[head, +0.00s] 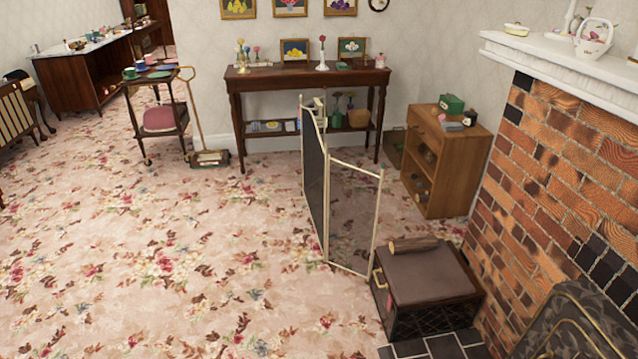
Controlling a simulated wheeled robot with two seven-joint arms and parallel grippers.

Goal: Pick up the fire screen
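The fire screen (315,184) stands upright on the floral carpet near the middle of the head view. It has dark mesh panels in thin cream frames, folded at an angle to each other. One panel is seen nearly edge-on; the right panel (352,217) faces me more and is see-through. Its right lower part stands close to a dark box; I cannot tell whether they touch. Neither of my grippers is in view.
A dark box (426,277) with a log (413,245) on top stands right of the screen, beside the brick fireplace (545,190). A wooden cabinet (447,165) and console table (307,79) stand behind. The carpet (170,260) at left and front is clear.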

